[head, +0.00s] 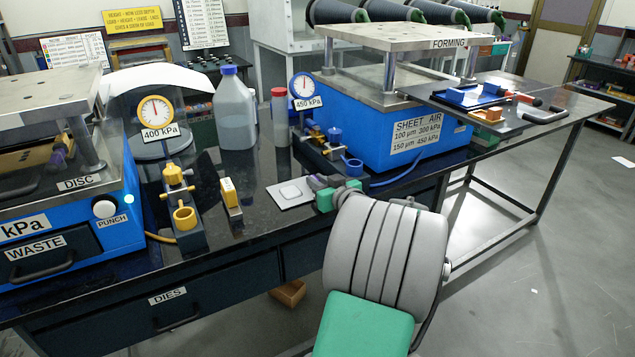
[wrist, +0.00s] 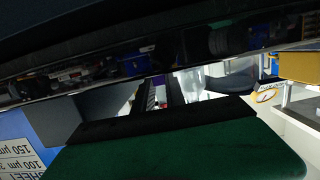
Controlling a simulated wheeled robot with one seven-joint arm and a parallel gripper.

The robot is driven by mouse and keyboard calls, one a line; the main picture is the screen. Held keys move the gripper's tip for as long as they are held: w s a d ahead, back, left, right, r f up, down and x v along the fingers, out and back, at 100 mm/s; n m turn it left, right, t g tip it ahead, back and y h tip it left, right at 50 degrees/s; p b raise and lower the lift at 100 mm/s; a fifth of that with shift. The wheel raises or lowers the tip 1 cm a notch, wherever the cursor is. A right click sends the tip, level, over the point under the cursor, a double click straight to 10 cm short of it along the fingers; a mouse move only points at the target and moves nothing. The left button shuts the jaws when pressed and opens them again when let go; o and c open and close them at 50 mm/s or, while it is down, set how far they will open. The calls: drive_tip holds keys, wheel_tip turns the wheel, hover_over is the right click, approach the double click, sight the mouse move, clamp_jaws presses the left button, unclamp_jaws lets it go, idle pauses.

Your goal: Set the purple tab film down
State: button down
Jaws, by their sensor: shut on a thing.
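My gripper (head: 317,183) is low over the middle of the black bench, left of the forming press. It is shut on the purple tab film (head: 291,193). The tab end is mostly hidden by the fingers. I cannot tell whether the sheet touches the bench top.
A yellow block (head: 230,193) and a yellow-topped valve (head: 180,200) stand to the left. Behind are a grey bottle (head: 233,112), a red-capped container (head: 279,118) and gauges. The blue forming press (head: 372,135) stands to the right. Dark bench top is clear in front of the sheet.

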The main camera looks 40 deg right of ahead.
drive_tip(key=shift+f, duration=0.15)
drive_tip(key=c, duration=1.3)
unclamp_jaws()
